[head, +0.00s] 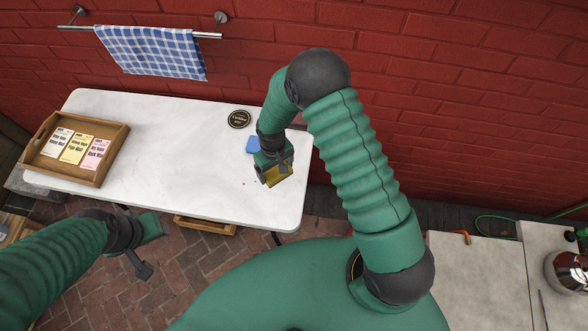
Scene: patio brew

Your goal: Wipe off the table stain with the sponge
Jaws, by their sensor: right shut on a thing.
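My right gripper (276,166) is shut on a yellow sponge (280,178) at the right end of the white table (180,135). The sponge is low over the tabletop; I cannot tell whether it touches it. A few small brownish specks (244,184) show on the table just left of the sponge, and the gripper and sponge may hide more of the stain. My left gripper (148,247) is in front of the table's front edge, over the brick paving, away from the sponge. Its jaw opening is unclear.
A wooden tray (113,145) with several seed-packet-like cards stands at the table's left end. A round black sign or coaster (239,119) and a blue item (253,145), partly hidden, lie near the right gripper. A checked towel (155,52) hangs on the red wall. The table's middle is clear.

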